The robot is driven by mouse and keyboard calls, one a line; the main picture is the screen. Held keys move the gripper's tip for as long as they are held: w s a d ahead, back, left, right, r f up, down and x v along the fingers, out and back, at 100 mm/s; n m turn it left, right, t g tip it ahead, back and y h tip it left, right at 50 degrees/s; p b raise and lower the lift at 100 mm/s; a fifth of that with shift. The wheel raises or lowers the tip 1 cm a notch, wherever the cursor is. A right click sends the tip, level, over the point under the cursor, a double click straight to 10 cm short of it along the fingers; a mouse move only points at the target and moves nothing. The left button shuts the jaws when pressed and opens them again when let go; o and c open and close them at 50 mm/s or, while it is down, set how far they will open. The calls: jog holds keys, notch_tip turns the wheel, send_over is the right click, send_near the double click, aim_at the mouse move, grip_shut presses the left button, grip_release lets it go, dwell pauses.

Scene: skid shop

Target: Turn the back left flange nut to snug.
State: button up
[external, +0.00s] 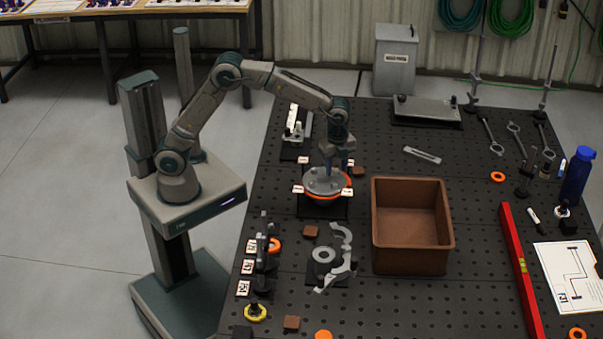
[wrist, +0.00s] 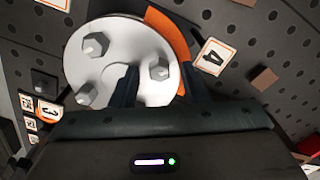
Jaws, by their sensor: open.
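The round grey flange (external: 322,186) with an orange ring sits on a dark stand on the bench. In the wrist view its pale face (wrist: 118,60) shows three hex nuts: an upper one (wrist: 95,45), a right one (wrist: 158,68) and a lower left one (wrist: 86,94). I cannot tell which is the back left nut. My gripper (external: 337,166) is over the flange, pointing down. In the wrist view my gripper (wrist: 158,82) is open, with the right nut showing between its fingers. Contact is unclear. My gripper hides the flange's lower part.
Number tags stand around the flange, including a 4 (wrist: 212,56) and a 3 (wrist: 47,110). A brown bin (external: 411,264) is to the right. The bench (external: 468,215) has clear patches right of the bin.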

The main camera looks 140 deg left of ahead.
aim_at(335, 170)
jog(key=n, duration=0.4)
jog(key=shift+s+f, duration=0.1)
jog(key=n, duration=0.4)
jog(key=shift+n, duration=0.3)
jog(key=n, duration=0.4)
jog(key=shift+n+b, duration=0.3)
jog(key=n, duration=0.4)
notch_tip(335, 170, up, 14)
jog(key=s+d+f+m, duration=0.1)
jog(key=d+m, duration=0.2)
jog(key=d, duration=0.7)
jog(key=s+d+f+m+t, duration=0.1)
jog(key=s+d+m, duration=0.1)
jog(key=d, duration=0.8)
jog(key=s+d+m+t, duration=0.1)
jog(key=d+m, duration=0.3)
jog(key=d, duration=0.6)
jog(key=shift+s+f+b, duration=0.35)
jog(key=shift+s+f, duration=0.05)
jog(key=shift+s, duration=0.3)
